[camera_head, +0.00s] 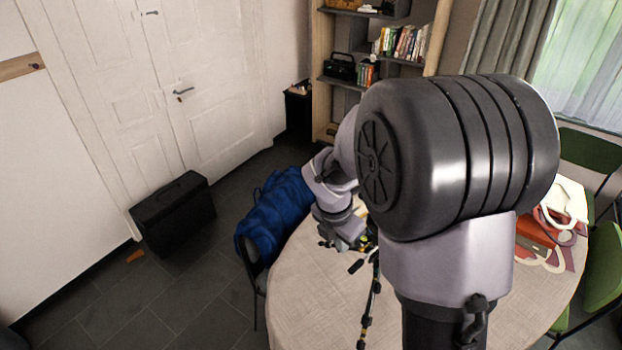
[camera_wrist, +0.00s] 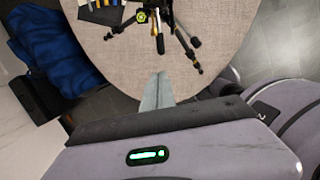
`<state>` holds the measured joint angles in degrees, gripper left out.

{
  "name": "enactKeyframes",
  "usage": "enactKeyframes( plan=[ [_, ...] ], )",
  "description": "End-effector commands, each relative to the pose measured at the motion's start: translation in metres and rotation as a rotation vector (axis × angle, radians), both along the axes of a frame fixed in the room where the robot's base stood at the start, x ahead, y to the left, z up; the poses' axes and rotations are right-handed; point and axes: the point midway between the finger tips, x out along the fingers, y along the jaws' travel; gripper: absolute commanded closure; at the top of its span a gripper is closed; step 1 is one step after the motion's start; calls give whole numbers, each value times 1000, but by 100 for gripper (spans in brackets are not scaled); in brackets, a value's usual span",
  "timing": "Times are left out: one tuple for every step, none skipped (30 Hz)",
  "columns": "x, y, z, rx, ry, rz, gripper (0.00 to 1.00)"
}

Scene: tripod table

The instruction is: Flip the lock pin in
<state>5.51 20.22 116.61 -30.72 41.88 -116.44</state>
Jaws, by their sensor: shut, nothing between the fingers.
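A black tripod (camera_head: 372,292) stands on the round table (camera_head: 300,290), half hidden behind my arm in the head view. In the wrist view the tripod (camera_wrist: 150,16) is at the top, cut off by the frame, with its legs spread. A small yellow-green part (camera_wrist: 141,17) shows on it; I cannot make out a lock pin. My gripper (camera_wrist: 161,75) is shut and empty, its fingertips over the bare tabletop, below the tripod in the wrist view and apart from it. In the head view the fingers are too small to tell.
A blue bag (camera_head: 272,215) lies on a chair at the table's left edge. Several tools (camera_wrist: 100,4) lie beside the tripod. A red and white item (camera_head: 550,230) is at the table's right. Green chairs (camera_head: 603,270) stand beyond. The table's front left is clear.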

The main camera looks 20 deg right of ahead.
Motion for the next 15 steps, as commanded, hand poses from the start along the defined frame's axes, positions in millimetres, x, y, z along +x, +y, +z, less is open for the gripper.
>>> enactKeyframes(
  plan=[
    [2,-2,-1,-8,14,35,100],
    [2,-2,-3,-10,19,50,100],
    [3,-3,-4,-13,23,62,100],
    [3,-3,-5,-14,23,65,100],
    [3,-3,-6,-14,23,65,100],
    [3,-3,-6,-14,23,64,100],
    [3,-3,-6,-13,23,63,100],
    [3,-3,-6,-13,23,63,100],
    [3,-3,-6,-13,23,62,100],
    [3,-2,-6,-13,23,62,100],
    [3,-3,-7,-12,23,62,100],
    [3,-3,-9,-12,23,61,100],
    [3,-3,-11,-12,23,61,100],
    [3,-4,-15,-12,23,61,100],
    [4,-5,-21,-12,24,60,100]
  ],
)
